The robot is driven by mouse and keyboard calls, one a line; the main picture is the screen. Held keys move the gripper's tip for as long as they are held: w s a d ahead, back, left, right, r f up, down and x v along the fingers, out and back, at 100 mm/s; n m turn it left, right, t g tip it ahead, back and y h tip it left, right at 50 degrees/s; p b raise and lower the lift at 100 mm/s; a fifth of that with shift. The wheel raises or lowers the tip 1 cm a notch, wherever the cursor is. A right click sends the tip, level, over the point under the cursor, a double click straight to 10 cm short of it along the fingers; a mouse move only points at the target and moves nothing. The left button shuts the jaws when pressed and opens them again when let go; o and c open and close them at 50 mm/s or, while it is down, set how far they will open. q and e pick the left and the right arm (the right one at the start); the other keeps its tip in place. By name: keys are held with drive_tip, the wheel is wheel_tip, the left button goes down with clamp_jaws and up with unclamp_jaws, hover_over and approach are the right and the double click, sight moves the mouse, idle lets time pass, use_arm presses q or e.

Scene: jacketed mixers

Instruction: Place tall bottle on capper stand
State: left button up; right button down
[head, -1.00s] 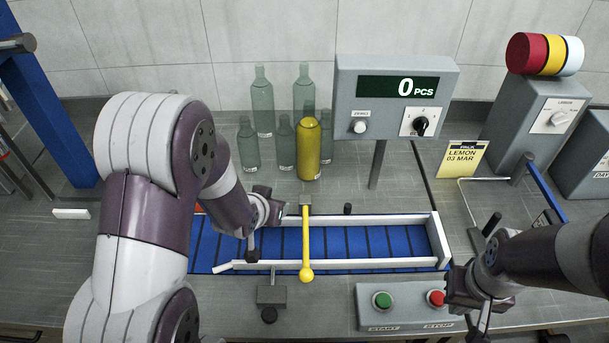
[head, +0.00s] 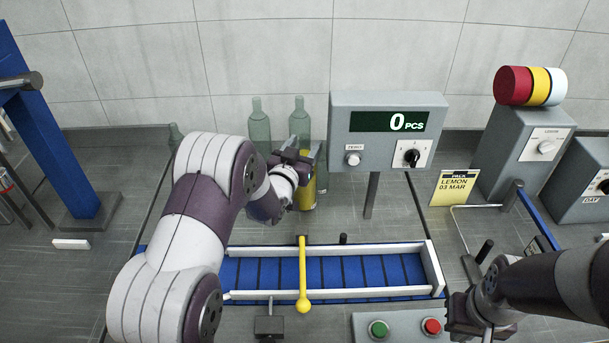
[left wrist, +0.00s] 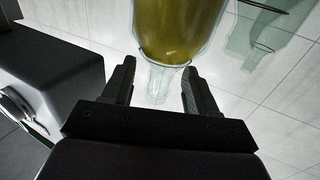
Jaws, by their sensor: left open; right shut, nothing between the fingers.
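A bottle with yellow contents (head: 308,188) stands behind the conveyor, partly hidden by my left gripper (head: 296,158). In the left wrist view the yellow bottle (left wrist: 178,28) is just ahead of my open left gripper (left wrist: 158,84). My right gripper (head: 485,329) is shut and empty at the lower right. No capper stand is clearly identifiable; a blue post (head: 52,130) with a grey base stands at the left.
The blue conveyor (head: 375,270) with white rails and a yellow lever (head: 303,275) lies in front. A counter box (head: 385,132) on a post stands right of the bottles. A green-and-red button box (head: 404,327) is at the front.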

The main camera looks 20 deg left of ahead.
use_arm(q)
drive_tip(key=shift+w+f, duration=0.1)
drive_tip(key=shift+w, duration=0.45)
drive_tip(key=shift+s, duration=0.15)
clamp_jaws()
idle(0.7)
